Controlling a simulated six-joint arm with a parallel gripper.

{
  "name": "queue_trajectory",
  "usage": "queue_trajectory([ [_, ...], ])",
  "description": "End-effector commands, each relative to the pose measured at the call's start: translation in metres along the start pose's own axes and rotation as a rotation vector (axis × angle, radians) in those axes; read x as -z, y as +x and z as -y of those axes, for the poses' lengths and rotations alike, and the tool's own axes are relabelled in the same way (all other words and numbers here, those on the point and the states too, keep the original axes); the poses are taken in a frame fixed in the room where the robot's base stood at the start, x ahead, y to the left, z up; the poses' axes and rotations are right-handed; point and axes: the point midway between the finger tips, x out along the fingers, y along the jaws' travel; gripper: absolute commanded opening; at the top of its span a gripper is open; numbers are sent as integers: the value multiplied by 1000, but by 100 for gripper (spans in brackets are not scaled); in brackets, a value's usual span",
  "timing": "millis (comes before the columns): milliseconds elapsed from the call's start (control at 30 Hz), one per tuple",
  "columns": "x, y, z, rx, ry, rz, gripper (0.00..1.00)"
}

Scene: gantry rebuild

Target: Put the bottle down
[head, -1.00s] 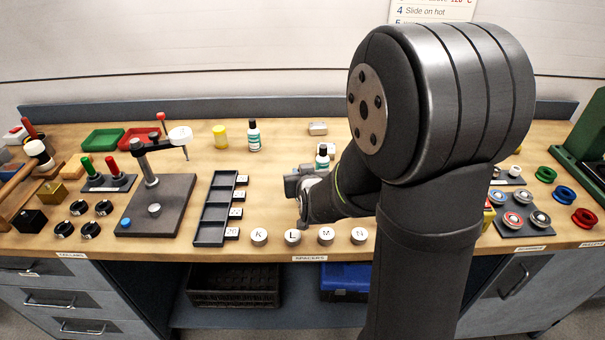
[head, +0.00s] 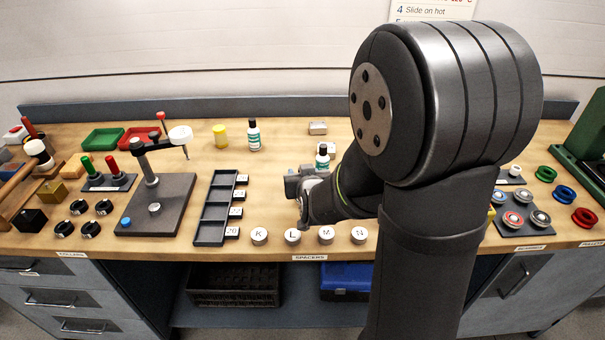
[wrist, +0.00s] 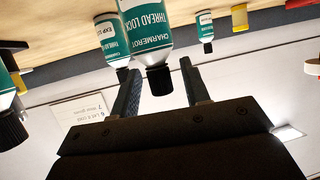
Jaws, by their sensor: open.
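In the wrist view, which is upside down, a white and teal thread lock bottle (wrist: 147,38) with a black cap is at the jaws, its cap between the fingers. My gripper (wrist: 159,68) is open, with a visible gap between the cap and the right finger; contact at the left finger is unclear. A second similar bottle (wrist: 110,38) is just left of it. In the head view, my gripper (head: 293,186) is low over the bench, and an upright bottle (head: 322,160) stands just behind it. My forearm hides part of that area.
Another bottle (head: 253,136) and a yellow container (head: 220,136) stand further back. Lettered round spacers (head: 292,237) line the front edge. A black slotted tray (head: 213,222) lies to the left.

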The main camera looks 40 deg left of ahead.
Motion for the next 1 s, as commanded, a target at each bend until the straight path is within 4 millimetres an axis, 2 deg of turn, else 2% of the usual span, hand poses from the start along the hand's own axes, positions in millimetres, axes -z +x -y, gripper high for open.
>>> queue_trajectory([
  [600,1,-91,0,1,0,-4,42],
  [800,0,-108,0,0,1,-2,42],
  [1000,0,-114,0,0,0,0,42],
])
